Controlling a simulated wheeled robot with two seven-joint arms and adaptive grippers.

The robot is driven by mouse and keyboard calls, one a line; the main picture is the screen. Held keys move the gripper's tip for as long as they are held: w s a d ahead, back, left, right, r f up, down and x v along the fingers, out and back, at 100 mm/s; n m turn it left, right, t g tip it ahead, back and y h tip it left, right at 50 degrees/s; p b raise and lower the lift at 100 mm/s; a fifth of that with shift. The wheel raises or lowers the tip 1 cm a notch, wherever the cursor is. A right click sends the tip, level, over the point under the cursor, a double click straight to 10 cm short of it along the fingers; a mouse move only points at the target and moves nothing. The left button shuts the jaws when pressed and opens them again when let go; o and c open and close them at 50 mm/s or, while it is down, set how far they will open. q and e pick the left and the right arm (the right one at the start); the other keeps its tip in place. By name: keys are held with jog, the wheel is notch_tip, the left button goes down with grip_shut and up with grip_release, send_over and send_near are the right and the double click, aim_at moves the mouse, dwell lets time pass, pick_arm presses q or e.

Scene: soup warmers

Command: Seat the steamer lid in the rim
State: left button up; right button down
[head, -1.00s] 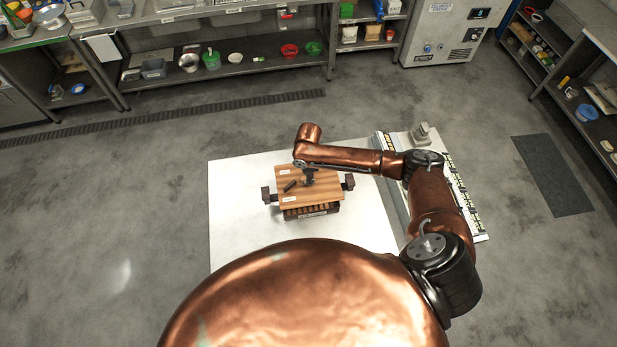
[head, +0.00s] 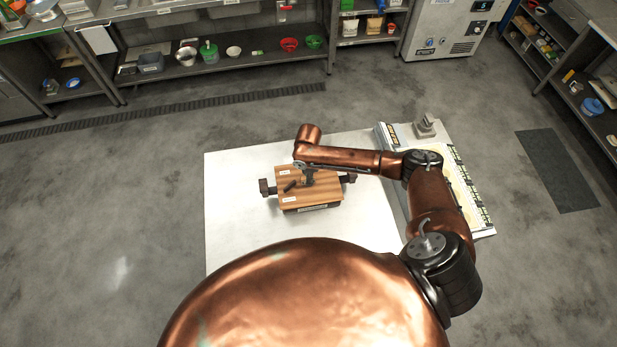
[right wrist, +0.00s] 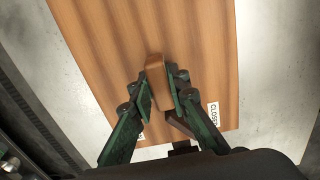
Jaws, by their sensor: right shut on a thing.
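The steamer lid (head: 322,188) is a flat wooden board with small white labels. It also fills much of the right wrist view (right wrist: 195,50), where one label reads "CLOSED". My right gripper (head: 307,177) is above the lid, its fingers (right wrist: 160,88) closed around the wooden handle (right wrist: 154,68) on top. The steamer body (head: 310,209) is under the lid, with a dark front edge and dark side handles showing. The lid covers nearly all of the rim, so I cannot tell whether it is fully seated. My left gripper is not in view.
The steamer stands on a white tabletop (head: 240,220) with free room to its left. A printed panel with a grey fixture (head: 426,126) lies at the table's right side. Shelves with bowls (head: 289,44) stand at the back.

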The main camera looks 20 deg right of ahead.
jog(key=shift+f, duration=0.3)
dwell(0.5)
jog(key=shift+c, duration=1.8)
grip_release()
jog(key=shift+o, duration=0.6)
jog(key=shift+o, duration=1.2)
jog(key=shift+r+p, duration=3.9)
jog(key=shift+p, duration=0.05)
jog(key=shift+r+p, duration=0.5)
jog(key=shift+r, duration=0.65)
